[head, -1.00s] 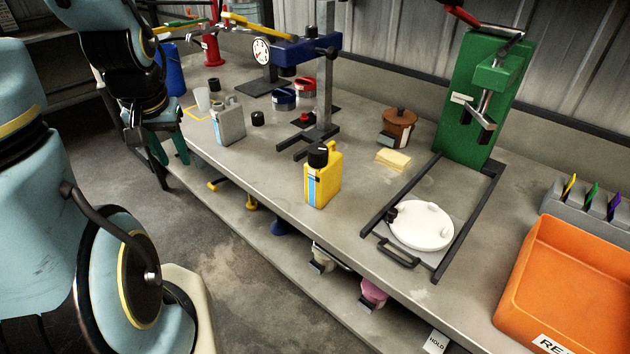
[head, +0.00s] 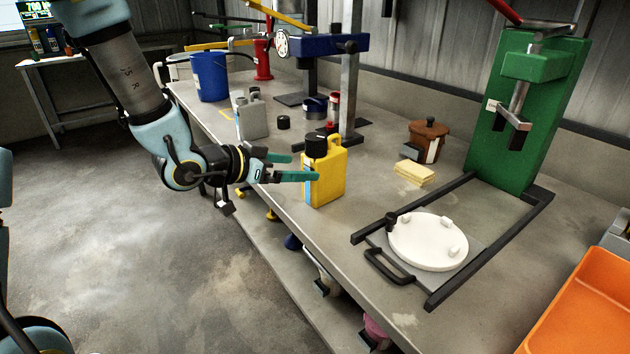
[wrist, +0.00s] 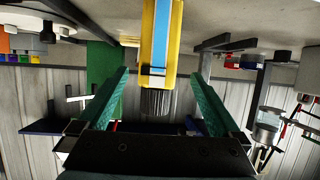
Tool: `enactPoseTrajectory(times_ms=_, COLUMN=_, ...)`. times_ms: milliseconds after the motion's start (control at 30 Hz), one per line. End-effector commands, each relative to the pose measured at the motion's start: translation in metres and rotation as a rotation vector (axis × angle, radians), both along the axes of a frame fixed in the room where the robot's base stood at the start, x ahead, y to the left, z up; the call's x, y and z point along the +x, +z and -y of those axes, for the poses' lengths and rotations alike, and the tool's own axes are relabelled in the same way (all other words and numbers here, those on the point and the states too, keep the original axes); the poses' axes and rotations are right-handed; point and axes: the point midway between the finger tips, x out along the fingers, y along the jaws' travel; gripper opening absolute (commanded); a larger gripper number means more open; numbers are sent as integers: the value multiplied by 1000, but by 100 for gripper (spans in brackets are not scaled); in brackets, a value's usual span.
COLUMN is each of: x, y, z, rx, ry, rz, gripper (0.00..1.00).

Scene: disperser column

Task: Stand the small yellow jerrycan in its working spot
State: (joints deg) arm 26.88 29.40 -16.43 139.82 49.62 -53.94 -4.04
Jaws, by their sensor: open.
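The small yellow jerrycan (head: 328,180) stands upright on the bench near its front edge, with a black cap and a blue-and-white label strip. My gripper (head: 303,167) is open, level, and reaches it from the left. The near green fingertip overlaps the can's left edge in the head view; contact is unclear. In the wrist view, which is upside down, the yellow jerrycan (wrist: 161,45) lies between the open fingers (wrist: 159,75), with gaps on both sides.
A blue-headed column stand (head: 350,85) rises just behind the can. A grey jerrycan (head: 252,119) and blue bucket (head: 211,78) stand further left. To the right are yellow pads (head: 414,174), a white round plate (head: 425,243) on a framed slide, a green press (head: 535,110) and an orange bin (head: 580,310).

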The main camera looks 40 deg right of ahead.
Motion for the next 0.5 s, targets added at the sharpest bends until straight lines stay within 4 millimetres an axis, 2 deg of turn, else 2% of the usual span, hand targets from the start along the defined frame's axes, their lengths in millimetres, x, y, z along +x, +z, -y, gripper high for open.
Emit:
enactPoseTrajectory(times_ms=133, x=0, y=-9, z=23, rx=2, ry=-2, rz=-1, gripper=100)
enactPoseTrajectory(times_ms=500, x=-1, y=-24, z=54, rx=4, ry=0, rz=-2, gripper=100)
